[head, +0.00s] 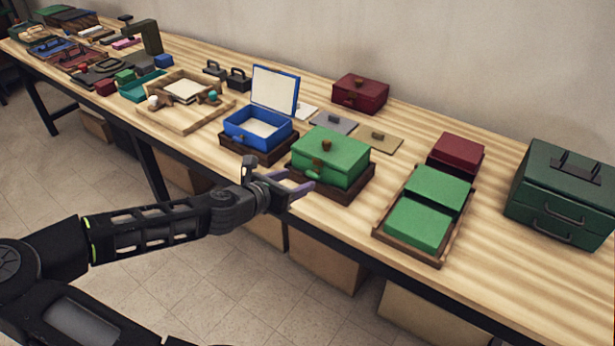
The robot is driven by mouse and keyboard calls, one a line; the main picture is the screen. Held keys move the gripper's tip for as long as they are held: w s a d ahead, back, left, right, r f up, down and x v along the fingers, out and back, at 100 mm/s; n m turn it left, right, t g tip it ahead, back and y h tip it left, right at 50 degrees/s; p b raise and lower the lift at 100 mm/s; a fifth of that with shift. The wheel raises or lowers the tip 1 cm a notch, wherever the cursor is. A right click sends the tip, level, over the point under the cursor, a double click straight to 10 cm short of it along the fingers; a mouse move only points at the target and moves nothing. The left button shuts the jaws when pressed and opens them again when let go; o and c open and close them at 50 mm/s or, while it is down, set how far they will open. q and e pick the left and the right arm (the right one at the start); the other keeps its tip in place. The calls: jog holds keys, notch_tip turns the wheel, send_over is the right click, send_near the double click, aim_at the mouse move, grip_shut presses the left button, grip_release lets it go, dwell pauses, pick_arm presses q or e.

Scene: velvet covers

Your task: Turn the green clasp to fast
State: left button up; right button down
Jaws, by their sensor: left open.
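A green box (335,163) with a closed lid and a brown knob (326,145) on top sits in a dark wooden tray (350,193) near the table's front edge. A small brownish clasp (316,167) seems to show on its front face; its setting is too small to read. My left gripper (291,184) is open and empty, just in front and to the left of the green box. Its fingers point toward the box's front; I cannot tell whether they touch it. My right gripper is not in view.
Left of the green box stands an open blue box (258,128) with its lid raised. To the right are a wooden tray (440,250) with green pads and a large dark green case (565,190). A dark red box (360,93) stands behind.

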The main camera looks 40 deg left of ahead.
aim_at(312, 174)
pick_arm(q)
jog(key=b+x, duration=0.1)
jog(key=x, duration=0.5)
jog(key=shift+w+f, duration=0.15)
jog(key=shift+c, duration=0.2)
grip_shut()
dwell(0.3)
